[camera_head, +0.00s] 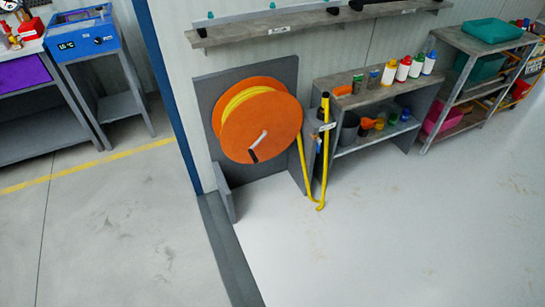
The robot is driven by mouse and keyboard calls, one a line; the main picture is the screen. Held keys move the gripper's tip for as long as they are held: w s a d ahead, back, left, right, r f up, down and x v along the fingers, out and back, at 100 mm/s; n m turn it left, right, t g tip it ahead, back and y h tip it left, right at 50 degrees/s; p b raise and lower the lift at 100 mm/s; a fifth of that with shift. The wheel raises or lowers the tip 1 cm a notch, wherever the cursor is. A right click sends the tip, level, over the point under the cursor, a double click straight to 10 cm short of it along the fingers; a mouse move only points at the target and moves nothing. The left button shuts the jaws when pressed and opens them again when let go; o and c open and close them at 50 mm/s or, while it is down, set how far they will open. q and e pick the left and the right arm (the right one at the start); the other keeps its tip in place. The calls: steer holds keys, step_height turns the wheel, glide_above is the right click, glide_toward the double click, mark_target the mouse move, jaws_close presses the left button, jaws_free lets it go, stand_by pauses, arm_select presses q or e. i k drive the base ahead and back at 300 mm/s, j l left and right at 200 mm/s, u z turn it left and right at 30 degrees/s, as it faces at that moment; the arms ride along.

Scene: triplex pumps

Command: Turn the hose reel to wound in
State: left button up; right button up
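The hose reel (236,131) is a large orange disc drum with yellow hose wound between its discs. It is mounted in front of a grey back panel (208,92) against the wall. A crank handle (255,150) with a white arm and a dark grip sits near the middle of the front disc, the grip pointing down and left. A length of yellow hose (303,165) hangs from the reel's right side to near the floor. A yellow tube (325,150) stands upright beside it. Neither of my grippers is in view.
A grey shelf unit (345,93) with bottles and cups stands right of the reel. A taller rack (462,40) with bins is further right. A blue machine (88,35) stands at left. A wall shelf (300,26) runs above. The floor in front is clear.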

mark_target(263, 125)
steer(key=i+j+z, duration=0.2)
steer(key=j+z, duration=0.25)
steer(key=i+j+z, duration=0.2)
steer(key=j+z, duration=0.2)
steer(key=l, duration=0.1)
